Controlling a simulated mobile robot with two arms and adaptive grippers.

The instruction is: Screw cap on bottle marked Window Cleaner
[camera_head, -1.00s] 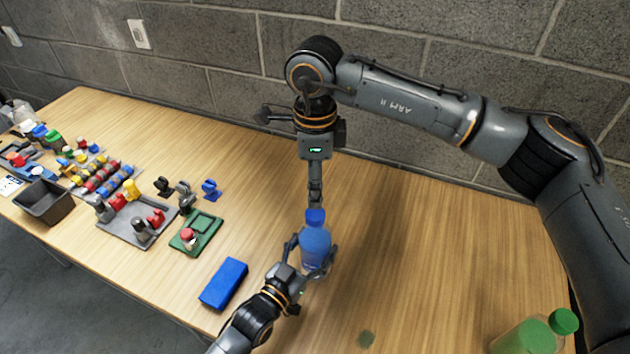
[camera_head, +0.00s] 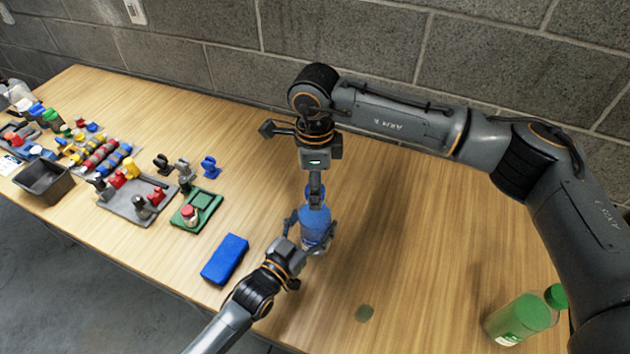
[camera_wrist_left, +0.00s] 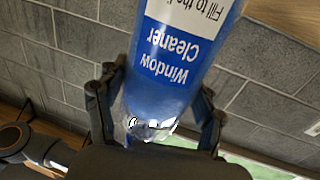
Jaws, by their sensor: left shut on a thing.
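The blue bottle (camera_head: 315,232) stands upright on the table in the head view. In the left wrist view its label (camera_wrist_left: 172,62) reads "Window Cleaner", upside down.
A blue block (camera_head: 225,259) lies left of the bottle. A green bottle (camera_head: 518,319) with a green cap (camera_head: 556,296) beside it is at the front right. A grey tray of parts (camera_head: 138,200), a green board (camera_head: 196,208) and a dark bin (camera_head: 44,182) are left. The table behind is clear.

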